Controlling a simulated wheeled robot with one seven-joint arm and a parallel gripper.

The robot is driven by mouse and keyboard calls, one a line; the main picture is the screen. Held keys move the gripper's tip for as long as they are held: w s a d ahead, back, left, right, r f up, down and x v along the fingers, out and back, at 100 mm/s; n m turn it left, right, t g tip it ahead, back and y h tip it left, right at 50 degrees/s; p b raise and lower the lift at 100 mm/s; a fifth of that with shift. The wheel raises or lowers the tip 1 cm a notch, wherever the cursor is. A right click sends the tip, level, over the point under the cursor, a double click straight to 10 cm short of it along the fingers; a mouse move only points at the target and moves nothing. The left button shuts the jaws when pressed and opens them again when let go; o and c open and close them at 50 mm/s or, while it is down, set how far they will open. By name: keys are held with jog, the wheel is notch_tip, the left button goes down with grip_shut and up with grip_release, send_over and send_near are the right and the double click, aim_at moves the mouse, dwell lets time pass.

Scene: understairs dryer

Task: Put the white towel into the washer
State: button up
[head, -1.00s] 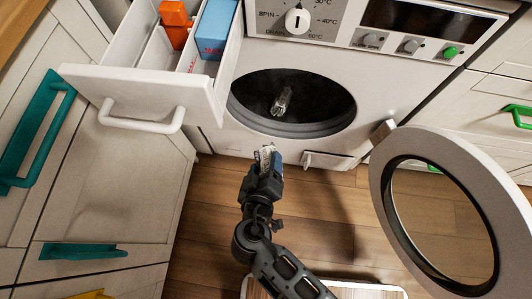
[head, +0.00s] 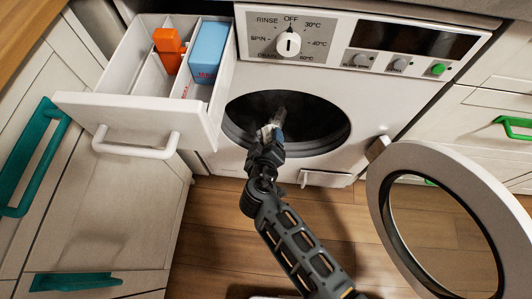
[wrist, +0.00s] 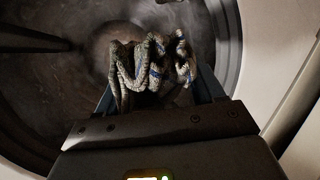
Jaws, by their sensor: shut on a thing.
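The white towel (wrist: 150,68) is a crumpled bundle with blue stripes, looking grey in the dim light of the wrist view. My gripper (wrist: 155,88) is shut on it. In the head view my gripper (head: 270,133) is at the round opening of the washer (head: 350,120), in front of the dark drum (head: 312,115). Little of the towel shows there, and how deep it sits is hard to tell. The washer door (head: 382,215) is swung wide open to the right.
An open detergent drawer (head: 140,110) juts out at upper left, holding an orange box (head: 168,48) and a blue box (head: 208,50). A cabinet with teal handles (head: 35,155) stands at left. Wooden floor (head: 210,225) lies below the washer.

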jog(key=w+f+b, duration=0.3)
jog(key=w+b, duration=0.9)
jog(key=w, duration=0.8)
jog(key=shift+d, duration=0.35)
jog(key=shift+f+b, duration=2.4)
jog(key=shift+b, duration=0.05)
jog(key=shift+f+b, duration=0.55)
jog(key=shift+f, duration=0.6)
